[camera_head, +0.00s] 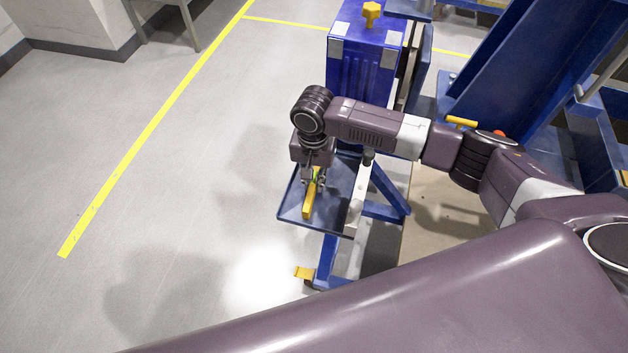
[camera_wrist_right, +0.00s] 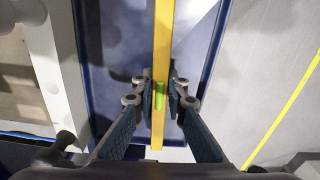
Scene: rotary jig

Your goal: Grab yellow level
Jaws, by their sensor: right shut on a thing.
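The yellow level (camera_head: 308,200) is a narrow yellow bar with a green vial, over the blue tray (camera_head: 291,213) of the jig. In the right wrist view the level (camera_wrist_right: 163,45) runs up and down the middle of the picture, its green vial between the fingers. My right gripper (camera_head: 314,182) is above the tray, its fingers on both sides of the level. In the wrist view my right gripper (camera_wrist_right: 160,92) is shut on the level near its lower end. I cannot tell whether the level touches the tray. My left gripper is not in view.
A blue cabinet-like block (camera_head: 362,60) with a yellow knob (camera_head: 371,13) stands behind the tray. Blue jig beams (camera_head: 520,60) rise at the right. A yellow tab (camera_head: 304,272) sticks out low in front. Open grey floor with yellow lines (camera_head: 150,140) lies to the left.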

